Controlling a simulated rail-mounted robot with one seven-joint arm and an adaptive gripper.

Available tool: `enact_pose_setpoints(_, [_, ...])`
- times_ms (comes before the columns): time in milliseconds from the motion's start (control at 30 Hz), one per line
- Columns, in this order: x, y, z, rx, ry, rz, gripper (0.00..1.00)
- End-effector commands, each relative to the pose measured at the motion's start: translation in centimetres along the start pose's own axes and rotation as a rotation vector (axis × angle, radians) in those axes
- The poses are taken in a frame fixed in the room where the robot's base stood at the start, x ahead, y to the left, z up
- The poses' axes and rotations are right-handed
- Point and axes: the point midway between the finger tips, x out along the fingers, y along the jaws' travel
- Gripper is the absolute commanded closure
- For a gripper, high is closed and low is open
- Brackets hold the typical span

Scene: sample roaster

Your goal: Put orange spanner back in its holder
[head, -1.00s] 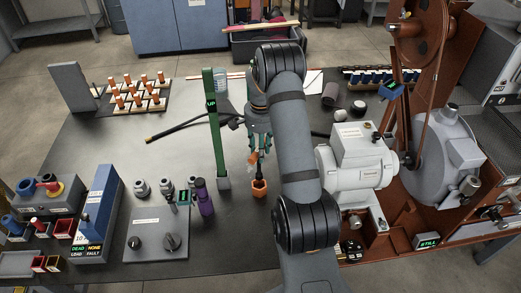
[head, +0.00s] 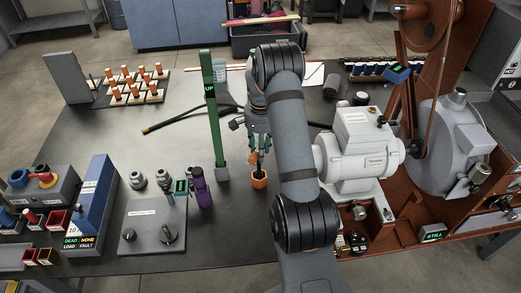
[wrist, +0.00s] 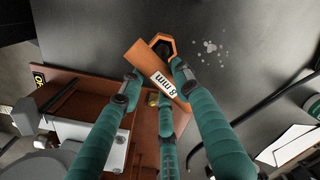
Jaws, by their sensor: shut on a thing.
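My gripper (head: 258,150) has teal fingers. In the wrist view my gripper (wrist: 158,86) is shut on an orange bar with a white "8 mm" label, the orange spanner (wrist: 143,60). The bar lies slanted across the fingertips. My fingers mostly hide the spanner in the head view.
A green post (head: 214,120) marked "UP" stands close left of my gripper. A purple bottle (head: 201,188) and a grey plate with knobs (head: 150,226) lie further left. A white-grey machine (head: 362,150) stands close on the right. Black cable (head: 180,121) lies behind.

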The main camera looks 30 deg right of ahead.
Motion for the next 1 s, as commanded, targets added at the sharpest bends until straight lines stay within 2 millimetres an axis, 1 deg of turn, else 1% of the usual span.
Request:
enact_pose_setpoints(467, [0.0, 0.0, 0.0, 0.0, 0.001, -0.001, 1.0])
enact_pose_setpoints(1000, [1.5, 0.0, 0.0, 0.0, 0.001, -0.001, 1.0])
